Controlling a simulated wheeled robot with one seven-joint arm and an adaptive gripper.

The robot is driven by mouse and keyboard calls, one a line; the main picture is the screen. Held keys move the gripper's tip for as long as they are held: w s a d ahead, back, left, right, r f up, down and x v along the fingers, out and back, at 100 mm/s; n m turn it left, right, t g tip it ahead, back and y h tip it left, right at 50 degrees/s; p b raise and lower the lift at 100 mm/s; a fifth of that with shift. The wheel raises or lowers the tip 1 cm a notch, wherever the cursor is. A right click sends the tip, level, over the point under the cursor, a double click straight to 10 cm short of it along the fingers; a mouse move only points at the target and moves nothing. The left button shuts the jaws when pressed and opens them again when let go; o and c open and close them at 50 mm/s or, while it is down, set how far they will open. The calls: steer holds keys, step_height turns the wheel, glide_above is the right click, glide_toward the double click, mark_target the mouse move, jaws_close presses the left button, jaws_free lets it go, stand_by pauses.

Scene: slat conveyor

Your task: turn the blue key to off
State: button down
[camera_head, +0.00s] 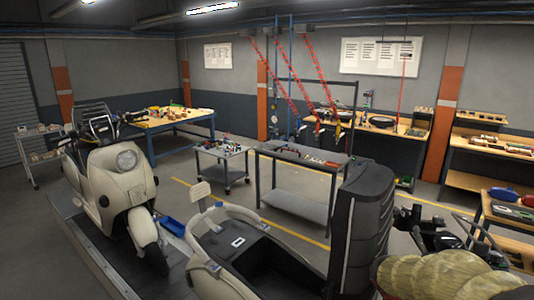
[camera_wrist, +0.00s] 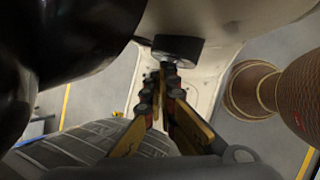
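I cannot make out a blue key in either view. In the wrist view, my gripper (camera_wrist: 161,72) points at a cream panel (camera_wrist: 205,62). Its two fingertips are close together, and I cannot tell whether anything thin is between them. A black block with a rounded face (camera_wrist: 178,48) sits just beyond the tips, against the cream panel; contact is unclear. In the head view, a cream scooter (camera_head: 115,190) stands at the left, and a cream body with a dark seat (camera_head: 250,250) is in front. I cannot pick out my gripper there.
A large dark rounded shape (camera_wrist: 60,45) is close at the left of the wrist view. A ribbed brown cylinder (camera_wrist: 295,92) is at the right. In the head view, a grey workbench (camera_head: 300,155) and a small cart (camera_head: 222,152) stand behind, with open floor around them.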

steer(key=shift+s+f, duration=0.2)
steer(key=shift+f, duration=0.35)
stand_by(0.4)
steer(key=shift+a+r, duration=0.1)
steer(key=p+v, duration=0.6)
steer(key=v, duration=0.3)
steer(key=shift+w+d+r, duration=0.15)
steer(key=shift+d+r, duration=0.1)
steer(key=shift+d, duration=0.1)
stand_by(0.6)
